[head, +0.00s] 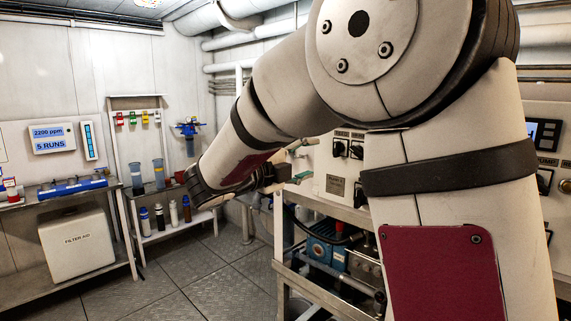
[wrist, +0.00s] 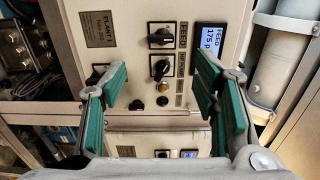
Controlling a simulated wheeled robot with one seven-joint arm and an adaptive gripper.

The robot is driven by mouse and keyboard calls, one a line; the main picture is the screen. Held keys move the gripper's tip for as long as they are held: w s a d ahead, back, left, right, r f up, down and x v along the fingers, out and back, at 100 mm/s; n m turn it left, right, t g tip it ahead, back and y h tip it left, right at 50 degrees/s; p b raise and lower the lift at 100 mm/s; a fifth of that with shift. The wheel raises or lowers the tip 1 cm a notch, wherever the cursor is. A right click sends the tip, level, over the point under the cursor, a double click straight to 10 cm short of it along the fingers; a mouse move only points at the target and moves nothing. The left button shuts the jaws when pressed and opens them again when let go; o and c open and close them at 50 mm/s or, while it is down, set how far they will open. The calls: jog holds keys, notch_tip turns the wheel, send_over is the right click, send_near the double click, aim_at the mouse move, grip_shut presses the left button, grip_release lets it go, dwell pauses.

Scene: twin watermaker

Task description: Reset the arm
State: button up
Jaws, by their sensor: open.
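My arm crosses the head view from the lower right, bends at the top and reaches down to the left. My gripper (head: 300,162) shows small beyond the forearm's end, beside the white control panel (head: 334,186). In the wrist view my gripper (wrist: 163,82) has its two green-padded fingers wide apart with nothing between them. I cannot tell how far the fingertips are from the panel.
A metal bench frame (head: 335,290) with a blue pump (head: 322,252) stands below the panel. A rack (head: 170,205) with bottles stands at the back left. A filter aid box (head: 75,242) sits under the left bench. Floor (head: 205,275) between is clear.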

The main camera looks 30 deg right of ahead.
jog(key=w+a+r+n+t+y+p, duration=0.1)
jog(key=w+a+r+n+t+y, duration=0.2)
jog(key=a+r+n+t+y, duration=0.45)
jog(key=s+a+f+n+t+y+p, duration=0.2)
jog(key=s+a+n+y, duration=0.55)
jog(key=n, duration=0.55)
jog(key=s+f+n+g, duration=0.3)
jog(key=s+f+n, duration=0.1)
jog(key=s, duration=0.5)
jog(key=s+d+f+n+g+y+p, duration=0.1)
jog(key=s+f+n+g, duration=0.2)
jog(key=s+f, duration=0.3)
jog(key=s+f+n+g+y+p, duration=0.1)
jog(key=s+f+n+g, duration=0.3)
jog(key=s, duration=1)
jog(key=shift+s+d+f+n+g, duration=0.2)
jog(key=shift+d+f+n+g, duration=0.2)
jog(key=shift+f+g, duration=0.25)
